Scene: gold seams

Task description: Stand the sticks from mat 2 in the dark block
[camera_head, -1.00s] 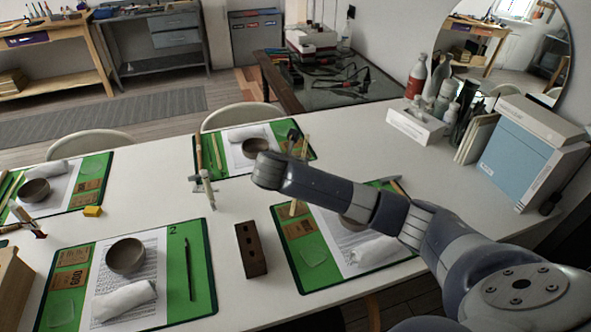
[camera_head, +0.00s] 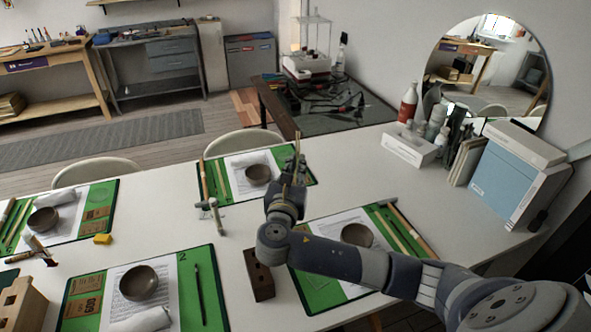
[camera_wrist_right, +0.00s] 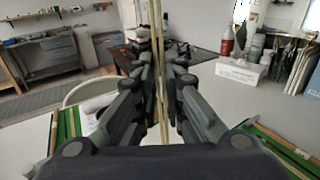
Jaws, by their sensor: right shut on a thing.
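The dark block (camera_head: 260,284) stands on the white table between mat 2 and the right-hand mat, partly hidden by my right arm. Dark holes show in it, and no stick stands in the visible part. Mat 2 (camera_head: 211,268) lies at the front left, with a thin dark tool (camera_head: 199,292) on its green strip. My right gripper (camera_head: 289,188) is beyond the block, shut on pale thin sticks (camera_wrist_right: 158,62) that point roughly upright. In the right wrist view the gripper (camera_wrist_right: 160,95) closes around them; I cannot tell their exact number. My left gripper is out of view.
Other green mats with bowls lie at the back (camera_head: 313,180), left (camera_head: 114,190) and right (camera_head: 318,296). A white box with bottles (camera_head: 410,150) is at the right.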

